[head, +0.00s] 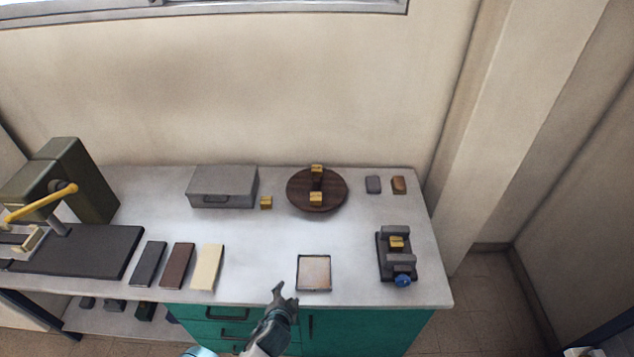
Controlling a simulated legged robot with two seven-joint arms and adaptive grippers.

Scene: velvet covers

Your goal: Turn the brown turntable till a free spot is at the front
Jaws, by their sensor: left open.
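The brown turntable (299,190) is a round dark wooden disc at the back middle of the bench. One yellow block (316,197) sits on its front half, a little in front of the centre. Another yellow block (317,168) sits at its back edge. A dark piece shows between the two blocks; I cannot tell what it is. The left and right sides of the disc look bare. My left gripper (285,292) is open and empty at the bench's front edge, well in front of the turntable and apart from it. My right gripper is not in view.
A grey box (222,186) and a small yellow block (266,202) stand left of the turntable. Two small blocks (385,185) lie right. A square tray (314,287) lies near my left gripper. A vise-like fixture (397,257) stands at right. The bench's middle is clear.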

